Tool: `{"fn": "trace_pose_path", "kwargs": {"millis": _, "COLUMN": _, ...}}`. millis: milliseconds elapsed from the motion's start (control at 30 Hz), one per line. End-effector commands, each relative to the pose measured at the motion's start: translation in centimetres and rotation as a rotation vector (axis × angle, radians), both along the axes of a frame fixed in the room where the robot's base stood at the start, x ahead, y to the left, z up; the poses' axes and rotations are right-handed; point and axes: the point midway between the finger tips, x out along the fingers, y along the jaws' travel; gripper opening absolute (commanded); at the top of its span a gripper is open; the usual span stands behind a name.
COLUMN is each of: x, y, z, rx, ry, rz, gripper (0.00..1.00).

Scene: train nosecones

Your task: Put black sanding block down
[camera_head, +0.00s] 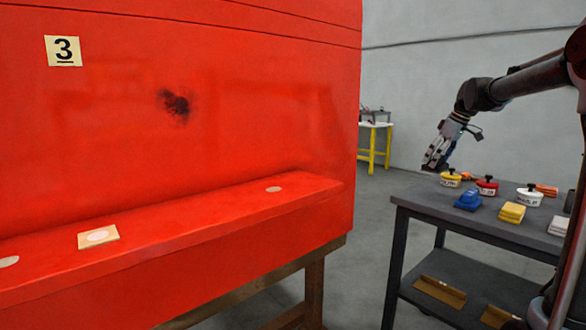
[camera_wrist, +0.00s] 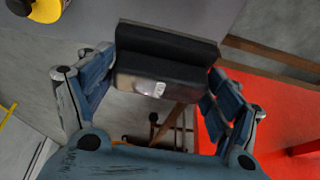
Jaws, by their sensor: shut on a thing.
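My gripper (camera_head: 433,163) hangs in the air by the left end of the dark cart, pointing down. In the wrist view my gripper (camera_wrist: 160,95) is shut on the black sanding block (camera_wrist: 165,45), with a blue finger on each side of it. The block has a dark, wider pad at its far side and a greyish face with a small white mark. In the head view the block is too small to tell apart from the fingers. The cart top (camera_head: 485,210) is grey, and its left edge lies close to the gripper.
On the cart stand a yellow-lidded tin (camera_head: 450,178), a red-lidded tin (camera_head: 487,186), a white tin (camera_head: 529,195), a blue block (camera_head: 468,200), yellow sponges (camera_head: 512,212) and a white stack (camera_head: 559,225). The red nosecone (camera_head: 200,110) fills the left. The cart's front left corner is clear.

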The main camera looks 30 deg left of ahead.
Motion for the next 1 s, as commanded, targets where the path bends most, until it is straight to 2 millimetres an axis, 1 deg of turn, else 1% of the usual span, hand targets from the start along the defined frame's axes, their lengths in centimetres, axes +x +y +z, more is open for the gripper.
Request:
{"fn": "trace_pose_path", "kwargs": {"millis": 67, "x": 0.0, "y": 0.0, "z": -0.5, "rx": 0.000, "ry": 0.000, "rz": 0.000, "gripper": 0.52}}
{"fn": "trace_pose_path", "kwargs": {"millis": 300, "x": 0.0, "y": 0.0, "z": -4.3, "rx": 0.000, "ry": 0.000, "rz": 0.000, "gripper": 0.52}}
{"fn": "trace_pose_path", "kwargs": {"millis": 400, "x": 0.0, "y": 0.0, "z": -5.4, "rx": 0.000, "ry": 0.000, "rz": 0.000, "gripper": 0.52}}
{"fn": "trace_pose_path", "kwargs": {"millis": 567, "x": 0.0, "y": 0.0, "z": -6.2, "rx": 0.000, "ry": 0.000, "rz": 0.000, "gripper": 0.52}}
{"fn": "trace_pose_path", "kwargs": {"millis": 633, "x": 0.0, "y": 0.0, "z": -6.8, "rx": 0.000, "ry": 0.000, "rz": 0.000, "gripper": 0.52}}
{"fn": "trace_pose_path", "kwargs": {"millis": 833, "x": 0.0, "y": 0.0, "z": -9.5, "rx": 0.000, "ry": 0.000, "rz": 0.000, "gripper": 0.52}}
{"fn": "trace_pose_path", "kwargs": {"millis": 900, "x": 0.0, "y": 0.0, "z": -9.9, "rx": 0.000, "ry": 0.000, "rz": 0.000, "gripper": 0.52}}
{"fn": "trace_pose_path", "kwargs": {"millis": 1000, "x": 0.0, "y": 0.0, "z": -10.0, "rx": 0.000, "ry": 0.000, "rz": 0.000, "gripper": 0.52}}
